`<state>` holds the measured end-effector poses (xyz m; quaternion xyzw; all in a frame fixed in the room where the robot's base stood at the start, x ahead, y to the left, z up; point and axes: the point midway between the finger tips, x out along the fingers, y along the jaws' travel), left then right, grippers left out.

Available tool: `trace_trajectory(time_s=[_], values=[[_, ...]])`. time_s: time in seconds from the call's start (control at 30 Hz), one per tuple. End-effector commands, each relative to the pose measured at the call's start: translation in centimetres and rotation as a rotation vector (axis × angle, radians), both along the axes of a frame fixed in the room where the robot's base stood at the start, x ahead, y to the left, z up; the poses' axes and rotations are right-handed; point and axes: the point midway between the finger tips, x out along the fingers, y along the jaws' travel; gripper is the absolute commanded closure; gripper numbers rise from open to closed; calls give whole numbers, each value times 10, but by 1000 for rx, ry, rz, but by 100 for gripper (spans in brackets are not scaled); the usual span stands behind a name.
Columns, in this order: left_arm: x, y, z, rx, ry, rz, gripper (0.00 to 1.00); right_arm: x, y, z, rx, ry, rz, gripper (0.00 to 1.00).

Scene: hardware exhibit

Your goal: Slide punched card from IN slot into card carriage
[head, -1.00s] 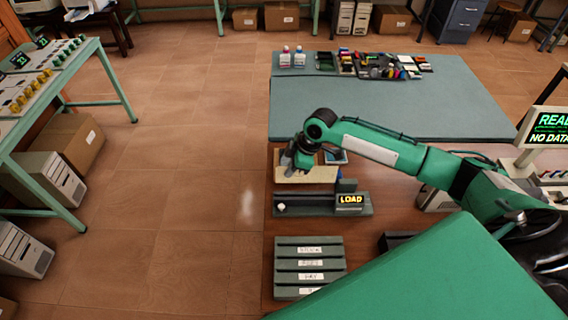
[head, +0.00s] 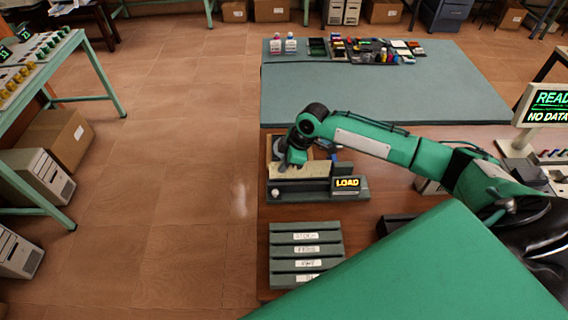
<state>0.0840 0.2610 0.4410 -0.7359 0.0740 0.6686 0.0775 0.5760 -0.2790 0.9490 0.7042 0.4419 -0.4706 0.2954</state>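The punched card (head: 310,171) is a cream sheet just behind the dark card carriage (head: 318,197), its lower edge at the carriage's back side. I cannot tell whether that edge sits in the carriage channel. The carriage has a white knob at its left end and an amber LOAD display (head: 346,184) at its right. My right gripper (head: 286,166) is at the card's upper left and appears shut on it; the fingertips are small and partly hidden. The slotted rack (head: 306,257) with several labelled slots stands in front of the carriage. Its lowest label is partly covered. My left gripper is out of view.
A wooden-rimmed tray (head: 270,151) lies behind the card. A grey-green mat (head: 370,92) covers the far table, with bottles (head: 290,44) and small parts at its back. A monitor (head: 548,106) stands at right.

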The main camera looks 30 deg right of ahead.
Motion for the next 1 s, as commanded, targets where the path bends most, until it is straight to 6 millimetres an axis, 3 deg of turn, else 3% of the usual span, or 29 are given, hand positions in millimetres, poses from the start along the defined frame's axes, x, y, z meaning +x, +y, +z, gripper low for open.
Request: trace_trajectory(time_s=[1.0], values=[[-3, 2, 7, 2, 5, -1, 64, 0, 0, 0, 0, 0, 0, 100]])
